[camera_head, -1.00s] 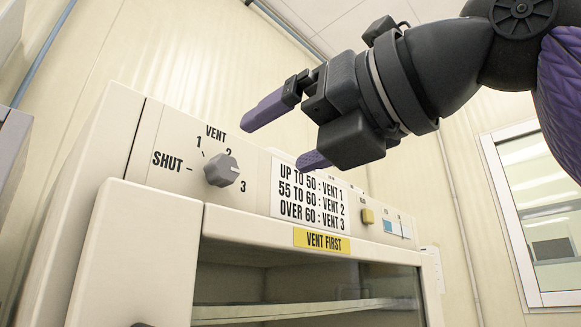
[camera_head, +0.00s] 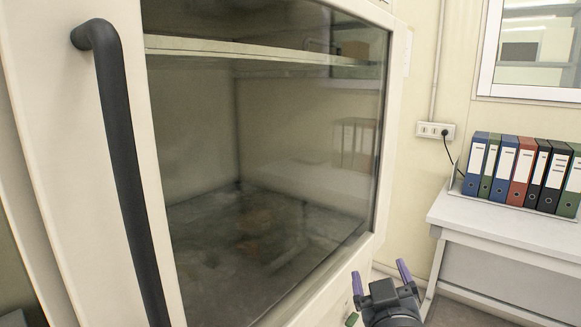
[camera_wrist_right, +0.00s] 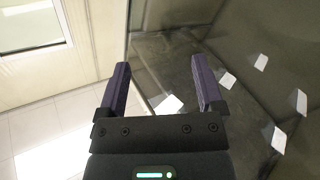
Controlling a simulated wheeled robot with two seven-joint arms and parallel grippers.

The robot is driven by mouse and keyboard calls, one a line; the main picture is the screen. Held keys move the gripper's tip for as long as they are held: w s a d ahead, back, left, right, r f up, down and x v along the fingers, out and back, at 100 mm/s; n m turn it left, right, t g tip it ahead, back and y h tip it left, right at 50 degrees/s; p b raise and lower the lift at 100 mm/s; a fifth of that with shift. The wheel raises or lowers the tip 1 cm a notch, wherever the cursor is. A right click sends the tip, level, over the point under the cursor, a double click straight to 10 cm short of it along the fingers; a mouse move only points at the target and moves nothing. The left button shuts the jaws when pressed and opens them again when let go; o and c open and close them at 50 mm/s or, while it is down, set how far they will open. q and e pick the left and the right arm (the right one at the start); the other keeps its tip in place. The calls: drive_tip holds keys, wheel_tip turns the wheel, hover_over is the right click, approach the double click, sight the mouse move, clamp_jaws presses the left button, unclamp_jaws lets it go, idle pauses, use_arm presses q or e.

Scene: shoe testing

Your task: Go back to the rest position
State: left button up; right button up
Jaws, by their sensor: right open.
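My right gripper (camera_head: 381,276) is low at the bottom right of the head view, in front of the lower right of the oven-like cabinet. Its two purple fingers are apart with nothing between them. The right wrist view also shows the open, empty fingers (camera_wrist_right: 163,88), with the dark glass to the right. My left gripper is not in view. The cabinet door (camera_head: 384,150) is shut, with a black vertical handle (camera_head: 124,165) at the left and a large window. The vent knob and its label panel are out of view.
Through the window a shelf (camera_head: 250,50) and a bare dark floor show. A side table (camera_head: 500,222) with a row of coloured binders (camera_head: 520,172) stands at the right. A wall socket (camera_head: 435,130) and a window (camera_head: 530,50) are behind it.

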drive_tip(key=s+d+f+m+g, duration=0.2)
drive_tip(key=s+f+g, duration=0.85)
drive_tip(key=f, duration=0.65)
drive_tip(key=s+f+g+y, duration=0.1)
drive_tip(key=s+f+g, duration=0.2)
drive_tip(key=s, duration=0.5)
drive_tip(key=s+f+g+y, duration=0.15)
drive_tip(key=s+f, duration=0.25)
drive_tip(key=s, duration=0.4)
wheel_tip(320, 180, down, 20)
drive_tip(key=s+r+g+b, duration=0.1)
drive_tip(key=s+g+b, duration=0.1)
drive_tip(key=b, duration=0.1)
drive_tip(key=s+d+f+n+g+h+b, duration=0.1)
drive_tip(key=s+d+f+b, duration=0.1)
drive_tip(key=s+f, duration=1.2)
drive_tip(key=shift+d+f, duration=0.3)
drive_tip(key=shift+f, duration=0.25)
